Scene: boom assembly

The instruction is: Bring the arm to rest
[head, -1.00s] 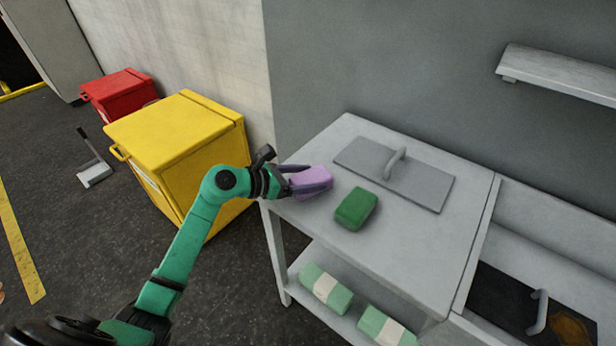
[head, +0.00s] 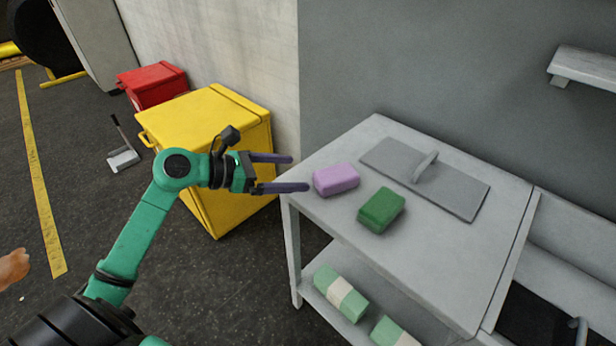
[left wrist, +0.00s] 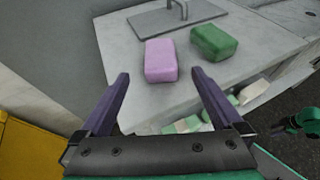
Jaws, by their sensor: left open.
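My left gripper (head: 300,173) is open and empty, just off the left edge of the grey table. Its two purple fingers point right toward a pink block (head: 336,180) and stand apart from it. In the left wrist view the open fingers (left wrist: 160,88) frame the near side of the pink block (left wrist: 160,61). The pink block lies on the table (head: 440,265) beside a green block (head: 382,210). The green block also shows in the left wrist view (left wrist: 214,42).
A grey plate with a handle (head: 425,178) lies at the table's back. Green-and-white packs (head: 340,293) are on the lower shelf. A yellow box (head: 200,125) and a red box (head: 152,84) stand left on the floor. A wall shelf (head: 585,70) hangs at the right.

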